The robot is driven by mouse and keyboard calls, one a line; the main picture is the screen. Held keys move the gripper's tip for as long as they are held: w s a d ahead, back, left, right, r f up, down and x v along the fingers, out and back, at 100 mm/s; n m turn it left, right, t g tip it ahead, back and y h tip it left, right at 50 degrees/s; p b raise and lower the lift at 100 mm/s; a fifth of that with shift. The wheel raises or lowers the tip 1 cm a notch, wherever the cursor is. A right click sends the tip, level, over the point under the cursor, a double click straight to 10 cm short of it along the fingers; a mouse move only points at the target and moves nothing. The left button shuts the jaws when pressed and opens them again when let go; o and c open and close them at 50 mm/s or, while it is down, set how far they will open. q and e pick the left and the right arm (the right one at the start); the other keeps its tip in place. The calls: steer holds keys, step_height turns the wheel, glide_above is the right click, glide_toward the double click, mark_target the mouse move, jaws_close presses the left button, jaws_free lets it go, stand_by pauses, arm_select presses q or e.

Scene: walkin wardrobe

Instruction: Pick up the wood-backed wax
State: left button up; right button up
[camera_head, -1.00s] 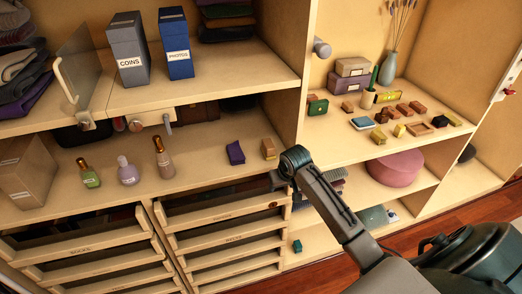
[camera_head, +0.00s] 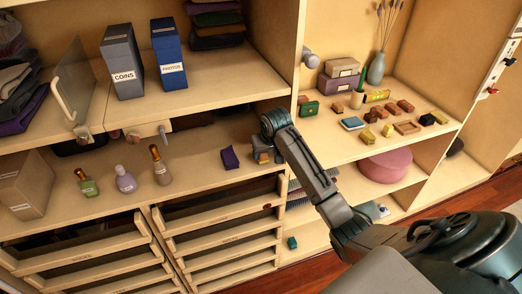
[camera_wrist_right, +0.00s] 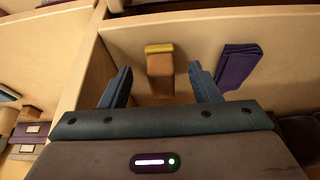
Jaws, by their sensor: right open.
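A small brown block with a yellow top (camera_wrist_right: 159,64), which looks like the wood-backed wax, stands on the middle shelf near the upright divider. In the head view the block is partly hidden behind my right gripper (camera_head: 262,152). In the right wrist view my right gripper (camera_wrist_right: 160,78) is open, with one finger to each side of the block. The fingertips are apart from it and the block lies roughly centred between them. My left gripper is in neither view.
A purple folded item (camera_head: 230,158) lies left of the block; it also shows in the wrist view (camera_wrist_right: 238,66). The upright divider (camera_wrist_right: 88,70) is close on the other side. Slatted drawers (camera_head: 222,235) are below. Several small blocks lie on the right shelf (camera_head: 350,150).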

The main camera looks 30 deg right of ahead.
steer(key=w+p, duration=0.1)
steer(key=w, duration=0.1)
steer(key=w+d+p, duration=0.1)
steer(key=w, duration=0.1)
steer(key=shift+r, duration=0.15)
steer(key=x, duration=0.2)
steer(key=shift+f, duration=0.3)
steer(key=shift+w+f, duration=0.1)
steer(key=shift+f, duration=0.2)
steer(key=c, duration=1.1)
